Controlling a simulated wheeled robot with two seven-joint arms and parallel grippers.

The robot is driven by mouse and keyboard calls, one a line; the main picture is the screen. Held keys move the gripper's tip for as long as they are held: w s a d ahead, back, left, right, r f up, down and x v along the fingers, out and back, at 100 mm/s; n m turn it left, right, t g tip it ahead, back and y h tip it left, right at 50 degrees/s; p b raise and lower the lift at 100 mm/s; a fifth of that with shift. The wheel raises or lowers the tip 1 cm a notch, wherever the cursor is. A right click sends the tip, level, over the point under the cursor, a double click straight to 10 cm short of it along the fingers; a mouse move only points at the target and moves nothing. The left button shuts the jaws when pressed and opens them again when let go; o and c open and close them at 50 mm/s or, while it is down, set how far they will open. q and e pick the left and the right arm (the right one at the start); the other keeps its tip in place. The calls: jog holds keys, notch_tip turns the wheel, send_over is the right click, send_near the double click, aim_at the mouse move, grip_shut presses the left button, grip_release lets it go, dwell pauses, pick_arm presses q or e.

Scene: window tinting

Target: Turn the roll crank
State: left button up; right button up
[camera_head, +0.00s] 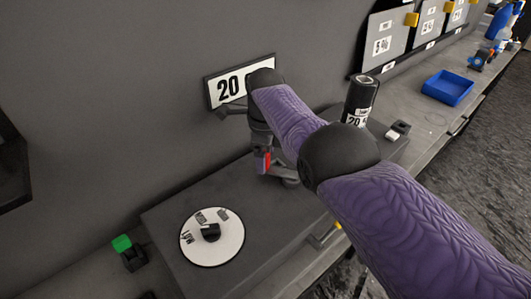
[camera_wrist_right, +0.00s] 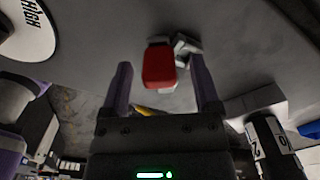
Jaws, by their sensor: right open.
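The roll crank has a red handle (camera_head: 265,161) on a grey arm at the back of the dark bench unit, below the "20" sign. In the right wrist view, the red handle (camera_wrist_right: 158,68) appears between my two fingers, with grey crank parts behind it. My right gripper (camera_wrist_right: 162,72) is open, with a gap visible on each side of the handle; I cannot tell whether either finger touches it. In the head view, my right arm reaches in from the lower right and my wrist partly hides the crank. My left gripper is not in view.
A white dial (camera_head: 230,248) with a black knob sits on the unit's front left. A black roll (camera_head: 360,98) marked 20 stands upright to the right of the crank. The "20" sign (camera_head: 238,82) is on the wall behind. A blue tray (camera_head: 448,87) lies farther right.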

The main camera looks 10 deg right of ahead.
notch_tip(320, 180, up, 10)
jog(key=p, duration=0.5)
